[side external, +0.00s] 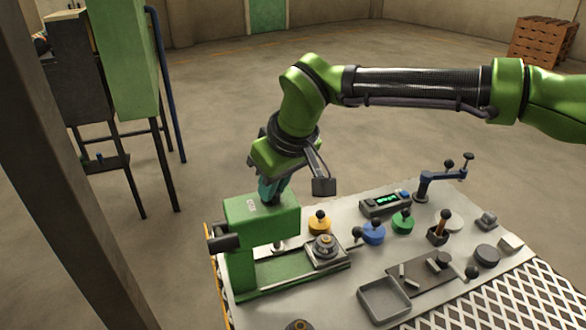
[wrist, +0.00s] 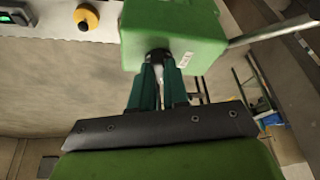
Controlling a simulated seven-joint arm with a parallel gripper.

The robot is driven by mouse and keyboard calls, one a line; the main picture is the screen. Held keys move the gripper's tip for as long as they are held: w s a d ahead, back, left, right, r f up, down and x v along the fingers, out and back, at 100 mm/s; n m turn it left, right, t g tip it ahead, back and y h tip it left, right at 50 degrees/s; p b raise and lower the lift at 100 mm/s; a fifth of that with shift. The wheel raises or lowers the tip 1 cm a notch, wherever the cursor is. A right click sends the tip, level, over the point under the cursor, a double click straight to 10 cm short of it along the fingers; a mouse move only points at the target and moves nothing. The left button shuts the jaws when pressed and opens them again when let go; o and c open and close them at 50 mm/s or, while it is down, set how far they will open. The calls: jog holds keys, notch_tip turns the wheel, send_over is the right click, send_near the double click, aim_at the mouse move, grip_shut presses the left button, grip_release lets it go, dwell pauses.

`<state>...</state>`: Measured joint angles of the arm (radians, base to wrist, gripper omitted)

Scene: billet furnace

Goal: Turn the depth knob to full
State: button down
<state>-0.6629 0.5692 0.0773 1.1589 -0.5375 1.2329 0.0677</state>
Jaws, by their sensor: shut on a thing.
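The green press (side external: 262,218) stands at the left end of the table, and its head also shows in the wrist view (wrist: 180,28). A small dark knob (wrist: 157,54) sits on the head, and I take it to be the depth knob. My gripper (side external: 270,195) comes down from above onto the head. Its teal fingers are shut on the knob, as the wrist view shows (wrist: 158,70). The fingers hide much of the knob, and I cannot read any mark of its setting.
Yellow (side external: 320,224), blue (side external: 373,233) and green (side external: 402,222) knobbed pieces stand right of the press. Behind them is a display box (side external: 385,204); a blue crank (side external: 440,182) stands at the back right. An empty grey tray (side external: 384,300) lies in front.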

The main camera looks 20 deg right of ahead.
jog(key=n, duration=0.2)
jog(key=n+g+y, duration=0.1)
jog(key=n, duration=0.1)
jog(key=n+g+y, duration=0.1)
jog(key=n, duration=0.2)
jog(key=shift+w+d, duration=0.25)
jog(key=shift+d, duration=0.05)
jog(key=n+g, duration=0.1)
jog(key=n, duration=0.2)
jog(key=n+g, duration=0.1)
jog(key=n, duration=0.2)
jog(key=shift+w+n+y, duration=0.2)
jog(key=shift+n+y, duration=0.1)
jog(key=c, duration=1.1)
grip_release()
jog(key=v, duration=1.2)
jog(key=shift+w, duration=0.15)
